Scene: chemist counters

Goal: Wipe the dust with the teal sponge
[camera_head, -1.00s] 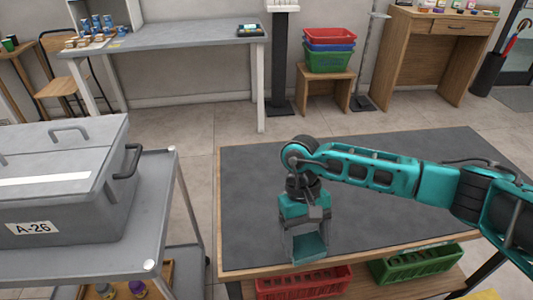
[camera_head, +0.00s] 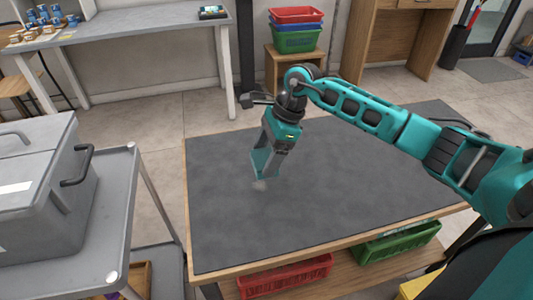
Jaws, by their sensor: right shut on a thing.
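My right gripper (camera_head: 265,172) points down over the dark grey top of the wooden table (camera_head: 330,190). It is shut on the teal sponge (camera_head: 262,163), which shows between its fingers. A small pale patch (camera_head: 260,186), which looks like dust, lies on the tabletop just below the fingertips. I cannot tell whether the sponge touches the surface. My left gripper is not in view.
A grey cart (camera_head: 115,215) with a grey lidded case (camera_head: 45,205) stands left of the table, across a narrow gap. Red (camera_head: 285,277) and green (camera_head: 398,243) baskets sit on the shelf below. The rest of the tabletop is clear.

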